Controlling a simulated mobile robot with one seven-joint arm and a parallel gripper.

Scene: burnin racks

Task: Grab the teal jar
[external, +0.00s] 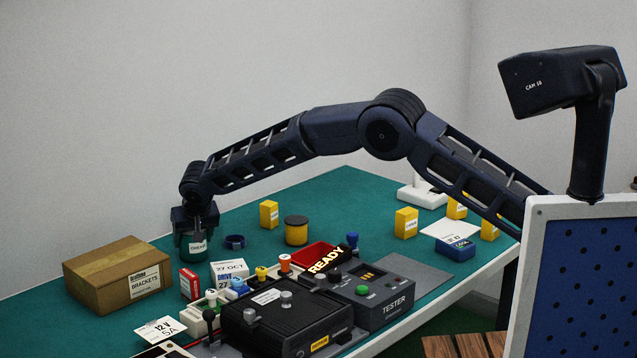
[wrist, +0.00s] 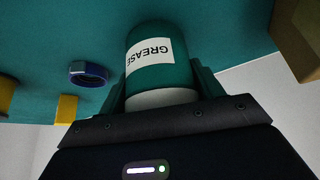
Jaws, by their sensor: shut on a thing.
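The teal jar (wrist: 148,75) has a white label reading GREASE and a pale band at the end nearest my gripper. It fills the middle of the wrist view. My gripper (wrist: 160,90) is shut on it, with a finger on each side. In the external view my gripper (external: 196,232) points down over the back left of the table, and the jar (external: 194,248) shows just below it, partly hidden by the fingers. I cannot tell whether the jar touches the table.
A cardboard BRACKETS box (external: 118,275) stands left of the jar. A blue ring (external: 235,241) lies just right of it, with a yellow jar (external: 296,230) and yellow box (external: 269,214) beyond. Small boxes and a TESTER unit (external: 380,293) crowd the front. Green mat behind is clear.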

